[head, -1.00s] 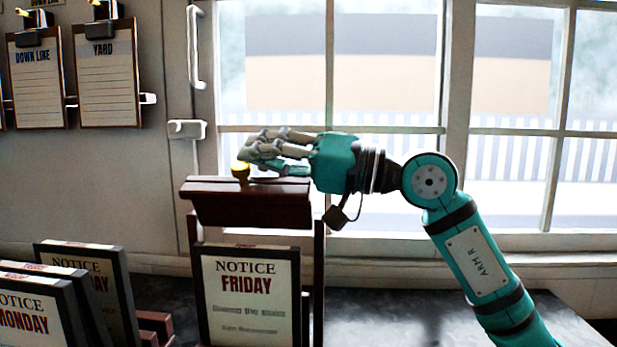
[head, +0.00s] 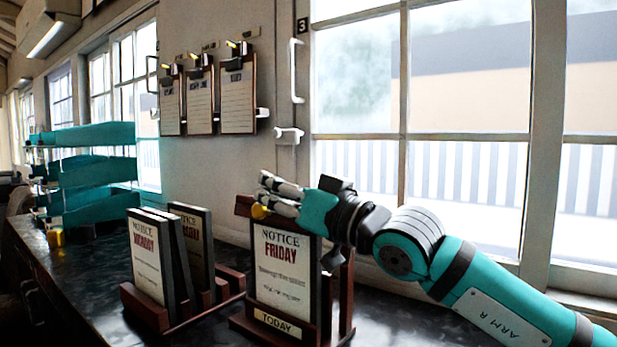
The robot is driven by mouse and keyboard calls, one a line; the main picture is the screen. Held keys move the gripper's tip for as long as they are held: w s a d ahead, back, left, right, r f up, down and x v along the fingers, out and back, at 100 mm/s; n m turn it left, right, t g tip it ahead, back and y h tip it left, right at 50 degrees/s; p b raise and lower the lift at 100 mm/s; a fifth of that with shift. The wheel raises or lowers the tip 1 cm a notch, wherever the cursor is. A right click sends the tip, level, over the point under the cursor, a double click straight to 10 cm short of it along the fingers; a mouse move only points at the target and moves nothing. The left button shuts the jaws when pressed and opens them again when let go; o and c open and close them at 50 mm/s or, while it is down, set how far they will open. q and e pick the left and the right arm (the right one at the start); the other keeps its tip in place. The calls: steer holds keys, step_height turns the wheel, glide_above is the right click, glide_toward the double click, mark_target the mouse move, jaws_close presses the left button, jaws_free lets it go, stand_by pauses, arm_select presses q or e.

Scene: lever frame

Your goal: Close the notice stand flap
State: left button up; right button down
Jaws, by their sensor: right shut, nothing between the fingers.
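The notice stand (head: 346,300) is a dark red-brown wooden frame on the dark counter. It holds a framed card reading NOTICE FRIDAY (head: 282,270), with a TODAY plate (head: 278,323) below. The flap (head: 243,207) is the brown wooden piece across the top of the stand, with a yellow knob (head: 260,211) at its front. My right gripper (head: 278,195) is shut and empty, with its fingers at the top of the stand, just above the knob. The hand hides most of the flap, so I cannot tell its exact angle or whether the fingers touch it. My left gripper is out of view.
A rack (head: 150,312) with several framed notices, one reading MONDAY (head: 148,262), stands left of the stand. Clipboards (head: 238,95) hang on the wall behind. Teal shelves (head: 95,170) stand at the far left. Windows (head: 470,190) are behind my right arm. The counter's front left is clear.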

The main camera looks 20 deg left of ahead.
steer(key=shift+s+a+f+n+g, duration=0.15)
steer(key=shift+a+f+n+g, duration=0.1)
steer(key=shift+f+n, duration=0.5)
steer(key=shift+s+a+f+n+g, duration=0.2)
steer(key=shift+f+n, duration=0.3)
steer(key=shift+n, duration=0.35)
steer(key=shift+d+f, duration=0.15)
